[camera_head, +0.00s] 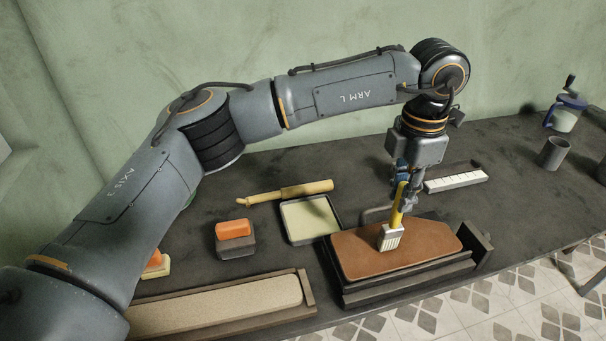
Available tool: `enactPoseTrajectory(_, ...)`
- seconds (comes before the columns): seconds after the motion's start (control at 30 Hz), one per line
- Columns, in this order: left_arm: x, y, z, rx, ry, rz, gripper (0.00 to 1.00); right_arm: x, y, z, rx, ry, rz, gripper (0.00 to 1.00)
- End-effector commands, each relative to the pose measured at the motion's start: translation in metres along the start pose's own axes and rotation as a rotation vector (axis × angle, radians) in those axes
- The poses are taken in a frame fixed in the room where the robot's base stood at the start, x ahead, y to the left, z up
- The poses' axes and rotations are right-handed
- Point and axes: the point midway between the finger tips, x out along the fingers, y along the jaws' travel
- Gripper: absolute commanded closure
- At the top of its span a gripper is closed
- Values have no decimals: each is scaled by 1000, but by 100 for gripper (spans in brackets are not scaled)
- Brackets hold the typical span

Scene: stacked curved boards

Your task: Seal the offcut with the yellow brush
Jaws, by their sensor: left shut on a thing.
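My left gripper (408,197) is shut on the yellow brush (398,204), holding it nearly upright with its pale bristles down. The bristles are at the middle of a brown board (355,252) with a clipped right end, which looks like the offcut; they seem to touch its top. The board lies in a dark stepped holder (410,285) at the table's front edge. A shallow dark tray (311,220) with a pale yellow-green filling sits just left of and behind the board. My right gripper is out of view.
A long beige board (220,305) lies in a wooden frame at front left. An orange-topped block (235,230), a yellow-handled tool (290,192) and a white segmented strip (455,181) lie around. A grey cup (553,153) and a blue-topped jar (564,118) stand far right.

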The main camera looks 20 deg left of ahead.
Motion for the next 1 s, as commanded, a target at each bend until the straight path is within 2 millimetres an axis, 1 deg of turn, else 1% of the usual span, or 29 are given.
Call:
enactPoseTrajectory(0.17, 1, 0, -2, 0, 0, 0, 100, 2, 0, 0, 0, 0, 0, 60)
enactPoseTrajectory(0.4, 2, 0, -21, 0, -1, 0, 100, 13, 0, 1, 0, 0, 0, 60)
enactPoseTrajectory(0.6, 1, -1, -31, 0, -1, 1, 100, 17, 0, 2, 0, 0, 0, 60)
enactPoseTrajectory(1.0, 1, -1, -34, -1, 0, 0, 100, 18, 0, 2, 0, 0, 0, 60)
